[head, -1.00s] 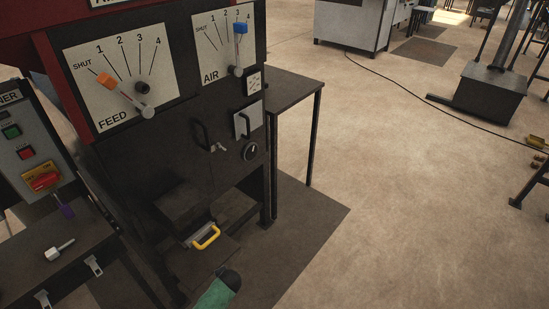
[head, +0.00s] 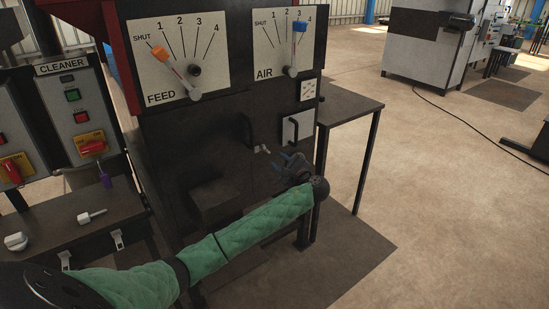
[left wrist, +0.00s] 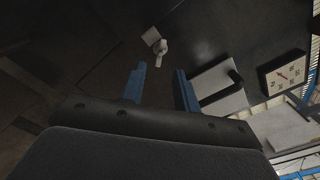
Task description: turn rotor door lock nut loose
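The lock nut (head: 262,149) is a small pale metal piece with a wing-like lever. It sits on the dark door (head: 205,145) of the press front, right of a black door handle (head: 246,130). My left gripper (head: 283,163) is just right of and below the nut in the head view, open and apart from it. In the left wrist view the nut (left wrist: 160,47) shows beyond the two blue fingertips (left wrist: 160,82), roughly centred between them, with nothing held. My right gripper is not in view.
A white box with a black handle (head: 297,127) sticks out right of the nut, near my gripper. Above are the FEED dial (head: 178,58) and AIR dial (head: 283,45). A side table (head: 350,104) stands right.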

